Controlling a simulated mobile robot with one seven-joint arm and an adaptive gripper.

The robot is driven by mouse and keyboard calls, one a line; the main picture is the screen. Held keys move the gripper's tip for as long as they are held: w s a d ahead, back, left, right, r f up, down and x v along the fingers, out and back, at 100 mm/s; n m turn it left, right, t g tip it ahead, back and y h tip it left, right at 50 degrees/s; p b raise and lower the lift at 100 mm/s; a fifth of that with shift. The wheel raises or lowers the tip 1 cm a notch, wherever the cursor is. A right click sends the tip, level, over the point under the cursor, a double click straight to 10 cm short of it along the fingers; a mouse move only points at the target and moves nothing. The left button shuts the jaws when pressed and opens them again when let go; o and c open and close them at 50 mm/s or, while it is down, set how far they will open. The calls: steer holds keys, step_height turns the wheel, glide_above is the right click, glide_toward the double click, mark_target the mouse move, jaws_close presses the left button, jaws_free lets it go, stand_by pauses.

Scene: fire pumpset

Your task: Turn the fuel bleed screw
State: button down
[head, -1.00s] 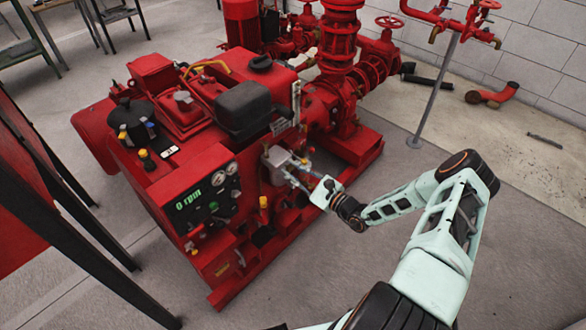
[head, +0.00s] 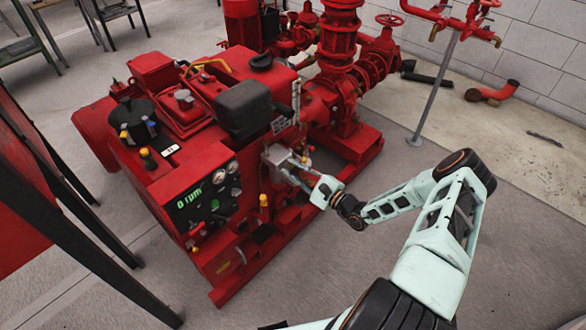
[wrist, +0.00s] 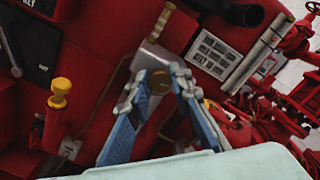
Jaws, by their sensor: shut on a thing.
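My gripper (wrist: 163,76) points at a grey metal block on the side of the red pumpset (head: 215,85). In the wrist view its two blue-grey fingers are closed around a small round brass screw head (wrist: 158,83), which looks like the fuel bleed screw. The grey block (wrist: 150,58) shows just behind the fingertips. In the head view my gripper (head: 296,172) reaches the same grey block (head: 277,156) from the right. The screw is too small and covered to make out there.
A brass fitting (wrist: 162,20) sits above the block. A yellow-capped part (wrist: 60,90) stands to the left in the wrist view. The control panel (head: 203,195) reads 0 rpm. Black posts stand at the far left.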

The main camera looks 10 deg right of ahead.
steer(key=c, duration=1.7)
jaws_free()
steer(key=shift+c, duration=0.2)
steer(key=v, duration=1.2)
